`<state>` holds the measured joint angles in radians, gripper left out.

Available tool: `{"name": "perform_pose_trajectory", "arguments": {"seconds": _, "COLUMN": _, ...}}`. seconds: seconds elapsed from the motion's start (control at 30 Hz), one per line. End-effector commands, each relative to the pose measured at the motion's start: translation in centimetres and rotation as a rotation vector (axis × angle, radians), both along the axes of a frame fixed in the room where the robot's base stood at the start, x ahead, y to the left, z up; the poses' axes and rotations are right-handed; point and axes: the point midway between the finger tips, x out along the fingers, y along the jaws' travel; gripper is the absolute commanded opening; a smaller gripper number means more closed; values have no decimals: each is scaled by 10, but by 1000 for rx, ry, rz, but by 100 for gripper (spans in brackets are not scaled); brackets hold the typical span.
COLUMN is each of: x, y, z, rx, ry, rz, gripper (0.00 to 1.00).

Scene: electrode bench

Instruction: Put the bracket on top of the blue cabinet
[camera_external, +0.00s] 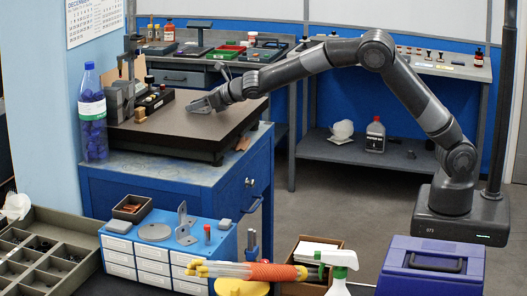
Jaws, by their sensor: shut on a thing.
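My gripper (203,104) is low over the dark flat plate (165,131) on top of the large blue cabinet (160,200). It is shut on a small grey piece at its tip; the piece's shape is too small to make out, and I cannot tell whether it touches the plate. A grey upright angle bracket with holes (183,222) stands on the small blue cabinet with white drawers (168,262) in the foreground, well apart from my gripper.
On the plate's left are a grey instrument (120,100) and small blocks. A blue-capped bottle (92,115) stands beside it. The small cabinet's top also holds a grey disc (154,232) and a parts tray (132,208). The plate's middle and front are bare.

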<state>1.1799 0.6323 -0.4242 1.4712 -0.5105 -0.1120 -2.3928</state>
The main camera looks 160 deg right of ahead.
Motion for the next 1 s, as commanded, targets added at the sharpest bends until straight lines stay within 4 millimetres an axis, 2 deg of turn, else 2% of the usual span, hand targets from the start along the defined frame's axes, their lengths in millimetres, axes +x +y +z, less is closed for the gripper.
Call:
{"name": "perform_pose_trajectory", "arguments": {"seconds": 0.17, "x": 0, "y": 0, "z": -2, "rx": 0, "ry": 0, "rz": 0, "gripper": 13}}
{"name": "perform_pose_trajectory", "arguments": {"seconds": 0.2, "x": 0, "y": 0, "z": -3, "rx": 0, "ry": -1, "rz": 0, "gripper": 36}}
{"name": "perform_pose_trajectory", "arguments": {"seconds": 0.47, "x": 0, "y": 0, "z": -2, "rx": 0, "ry": -1, "rz": 0, "gripper": 57}}
{"name": "perform_pose_trajectory", "arguments": {"seconds": 0.8, "x": 1, "y": 1, "z": 1, "rx": 0, "ry": 0, "rz": 1, "gripper": 57}}
{"name": "perform_pose_trajectory", "arguments": {"seconds": 1.0, "x": 2, "y": 26, "z": 12, "rx": -1, "ry": 0, "rz": 3, "gripper": 57}}
